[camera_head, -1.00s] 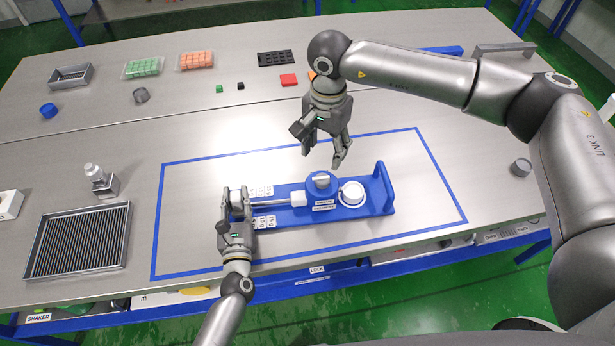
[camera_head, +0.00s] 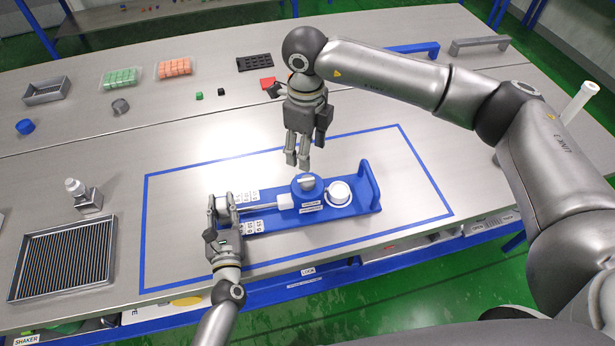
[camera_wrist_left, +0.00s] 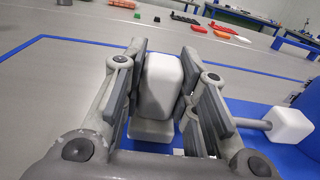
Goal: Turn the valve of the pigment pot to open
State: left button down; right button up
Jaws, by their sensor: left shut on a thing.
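The pigment pot (camera_head: 309,198) is a round blue body with a small grey valve handle (camera_head: 306,182) on top, at the middle of a long blue base (camera_head: 262,224). My right gripper (camera_head: 298,162) points down just above and behind the handle, apart from it, with a narrow gap between its fingertips. My left gripper (camera_head: 221,208) is shut on a white block (camera_wrist_left: 163,84) at the base's left end; the block stands between its fingers in the left wrist view. A metal rod with a white cube (camera_head: 285,202) runs from the pot toward it.
A white round cup (camera_head: 339,192) sits right of the pot, by the base's upright end wall (camera_head: 370,183). Blue tape (camera_head: 430,180) frames the area. A ribbed tray (camera_head: 62,258) and a dispenser bottle (camera_head: 84,194) stand at left. Bare table lies behind the base.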

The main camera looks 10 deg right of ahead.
aim_at(307, 181)
notch_tip(307, 181, down, 11)
jog(key=m, duration=1.3)
jog(key=shift+d+f, duration=0.15)
jog(key=c, duration=1)
